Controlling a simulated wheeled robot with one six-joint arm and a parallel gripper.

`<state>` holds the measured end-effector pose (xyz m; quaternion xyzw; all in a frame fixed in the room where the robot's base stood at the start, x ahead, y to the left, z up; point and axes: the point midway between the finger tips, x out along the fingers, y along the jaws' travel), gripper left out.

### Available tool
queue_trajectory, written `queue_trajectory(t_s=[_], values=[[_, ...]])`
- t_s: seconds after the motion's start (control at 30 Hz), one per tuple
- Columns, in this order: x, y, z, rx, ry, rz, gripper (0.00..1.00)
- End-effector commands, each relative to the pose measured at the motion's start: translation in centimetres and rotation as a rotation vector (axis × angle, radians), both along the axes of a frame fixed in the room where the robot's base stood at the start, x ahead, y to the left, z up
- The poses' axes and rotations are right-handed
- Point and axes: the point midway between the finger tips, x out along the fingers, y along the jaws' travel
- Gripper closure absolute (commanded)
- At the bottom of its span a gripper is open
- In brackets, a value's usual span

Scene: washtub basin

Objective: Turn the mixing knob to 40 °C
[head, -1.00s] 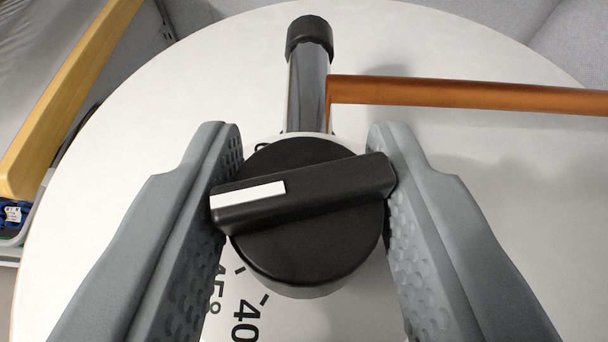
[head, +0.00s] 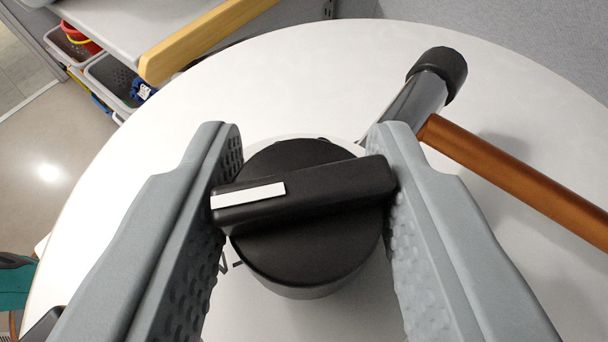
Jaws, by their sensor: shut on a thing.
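The black mixing knob (head: 300,262) sits in the middle of the head view, with a raised bar grip (head: 340,190) across its top. A white pointer stripe (head: 248,195) marks the bar's left end, which points left and slightly down. My gripper (head: 305,190) is closed on the bar, with one grey finger at each end of it. The dial behind the knob is mostly hidden by the knob and my fingers. Only small dark marks (head: 230,265) show beside the left finger, and I cannot read a temperature number.
A chrome pipe with a black end cap (head: 438,72) stands up right of the knob. A copper-coloured pipe (head: 520,180) runs from it to the right. The round white surface (head: 290,75) is otherwise clear. A wood-edged shelf (head: 200,40) and bins (head: 108,78) are at upper left.

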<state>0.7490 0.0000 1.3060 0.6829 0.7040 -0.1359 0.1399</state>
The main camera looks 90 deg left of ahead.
Motion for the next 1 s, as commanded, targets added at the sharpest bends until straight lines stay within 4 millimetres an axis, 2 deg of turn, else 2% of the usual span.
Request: queue_trajectory(t_s=[0.43, 0.47, 0.57, 1.0], values=[[0.00, 0.02, 0.13, 0.001, -0.003, 0.009, 0.87], [0.00, 0.02, 0.12, 0.001, -0.003, 0.009, 0.62], [0.00, 0.02, 0.10, 0.001, -0.003, 0.009, 0.44], [-0.18, 0.30, 0.35, 0.000, -0.001, 0.010, 0.44]])
